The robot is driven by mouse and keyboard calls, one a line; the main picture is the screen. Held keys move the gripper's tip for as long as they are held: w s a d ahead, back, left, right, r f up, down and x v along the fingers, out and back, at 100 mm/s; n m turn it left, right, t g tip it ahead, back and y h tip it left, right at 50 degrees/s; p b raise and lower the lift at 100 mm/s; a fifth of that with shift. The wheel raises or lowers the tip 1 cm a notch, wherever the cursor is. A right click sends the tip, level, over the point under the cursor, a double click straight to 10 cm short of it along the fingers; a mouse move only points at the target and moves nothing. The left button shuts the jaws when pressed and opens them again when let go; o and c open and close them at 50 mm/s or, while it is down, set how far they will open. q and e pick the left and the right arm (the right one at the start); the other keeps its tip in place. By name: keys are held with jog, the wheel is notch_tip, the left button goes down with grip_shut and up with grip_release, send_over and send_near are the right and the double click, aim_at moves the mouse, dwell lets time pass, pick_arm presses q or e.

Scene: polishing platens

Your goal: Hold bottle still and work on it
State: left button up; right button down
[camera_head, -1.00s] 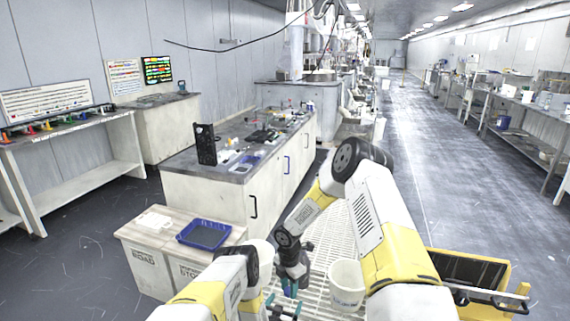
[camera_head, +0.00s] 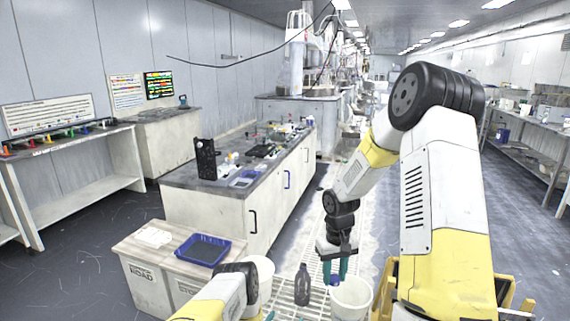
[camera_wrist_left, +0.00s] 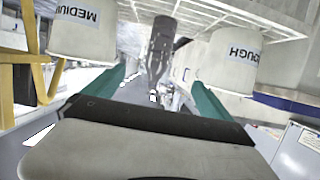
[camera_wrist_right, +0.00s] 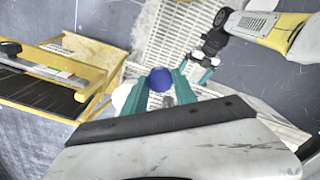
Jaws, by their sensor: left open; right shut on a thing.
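A dark grey bottle (camera_head: 302,286) stands upright between two white buckets, with no cap visible on its neck. My right gripper (camera_head: 337,277) is to the right of the bottle, above the right bucket, shut on a blue cap (camera_wrist_right: 158,79). The cap also shows below its teal fingers in the head view (camera_head: 335,281). My left gripper is mostly cut off at the bottom of the head view. In the left wrist view my left gripper (camera_wrist_left: 158,77) is open, with the bottle (camera_wrist_left: 161,48) ahead between its fingers and apart from them.
A white bucket (camera_head: 351,298) stands right of the bottle; another (camera_head: 264,277) is partly behind my left arm. In the left wrist view they read MEDIUM (camera_wrist_left: 75,30) and ROUGH (camera_wrist_left: 228,60). A blue tray (camera_head: 203,249) lies on the boxes at left.

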jog(key=r+m, duration=0.1)
jog(key=s+d+r+m, duration=0.1)
jog(key=m, duration=0.1)
jog(key=shift+s, duration=0.2)
pick_arm(q)
jog(key=w+a+r+g+y, duration=0.1)
jog(key=w+a+r, duration=0.1)
jog(key=w+r, duration=0.7)
jog(key=w+a+r, duration=0.2)
jog(key=w+r, duration=0.2)
jog(key=r, duration=0.8)
jog(key=s+a+r+n+g+y, duration=0.1)
jog(key=a+r, duration=0.2)
jog(key=r, duration=0.9)
jog(key=s+a+r+g, duration=0.1)
jog(key=a+r, duration=0.1)
jog(key=r, duration=1)
jog(key=s+a+r+n+g, duration=0.1)
jog(key=s+a+r, duration=0.1)
jog(key=s+r, duration=0.65)
jog(key=s+a+r+g, duration=0.1)
jog(key=s+a+r, duration=0.1)
jog(key=s+r, duration=0.65)
jog(key=s+a+r+n+g, duration=0.1)
jog(key=s+r+g, duration=0.1)
jog(key=s, duration=2.5)
jog(key=shift+a+r+g+y, duration=0.15)
jog(key=shift+r+g+y, duration=0.15)
jog(key=shift+r, duration=0.35)
